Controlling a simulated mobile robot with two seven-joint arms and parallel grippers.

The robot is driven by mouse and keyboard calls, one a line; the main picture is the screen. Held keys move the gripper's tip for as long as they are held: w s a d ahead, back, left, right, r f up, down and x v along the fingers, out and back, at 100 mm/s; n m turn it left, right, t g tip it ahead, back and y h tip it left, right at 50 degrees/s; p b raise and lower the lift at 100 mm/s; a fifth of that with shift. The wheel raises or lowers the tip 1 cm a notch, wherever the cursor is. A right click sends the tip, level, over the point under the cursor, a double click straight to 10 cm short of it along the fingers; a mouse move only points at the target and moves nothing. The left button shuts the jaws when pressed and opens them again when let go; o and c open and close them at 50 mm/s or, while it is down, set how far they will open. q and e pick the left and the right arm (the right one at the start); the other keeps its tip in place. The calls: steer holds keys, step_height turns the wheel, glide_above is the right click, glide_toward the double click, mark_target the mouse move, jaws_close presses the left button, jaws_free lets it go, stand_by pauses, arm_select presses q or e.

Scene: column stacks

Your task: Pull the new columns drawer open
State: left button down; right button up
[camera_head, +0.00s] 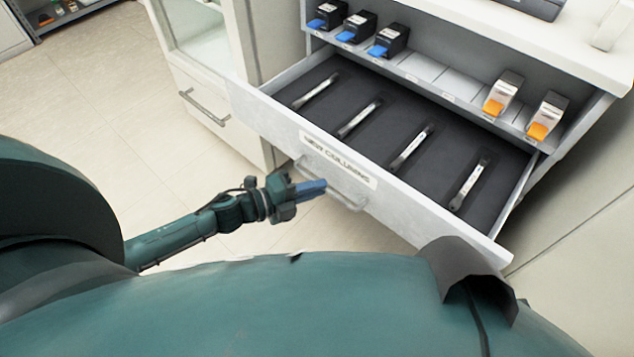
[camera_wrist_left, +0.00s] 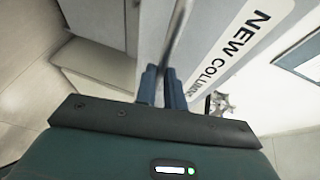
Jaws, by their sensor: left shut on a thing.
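The new columns drawer (camera_head: 400,193) stands pulled out, with its "NEW COLUMNS" label (camera_head: 338,161) on the front. Several slim metal columns lie in slots on its dark liner (camera_head: 375,143). The drawer's bar handle (camera_head: 335,186) is on the front below the label. My left gripper (camera_head: 318,187) is at the left part of this handle. In the left wrist view its blue fingers (camera_wrist_left: 162,88) are shut around the handle bar (camera_wrist_left: 180,40), and the label (camera_wrist_left: 235,48) is to their right. My right gripper is not in view.
Above the drawer, a shelf (camera_head: 430,72) holds black boxes with blue tabs (camera_head: 357,28) and white boxes with orange tabs (camera_head: 503,93). A neighbouring cabinet (camera_head: 235,130) with its own handle (camera_head: 204,107) stands at left. The floor at left (camera_head: 90,110) is clear.

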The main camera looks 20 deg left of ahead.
arm_select(q)
steer(key=shift+s, duration=0.1)
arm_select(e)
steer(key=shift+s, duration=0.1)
arm_select(q)
steer(key=c, duration=1.5)
jaws_free()
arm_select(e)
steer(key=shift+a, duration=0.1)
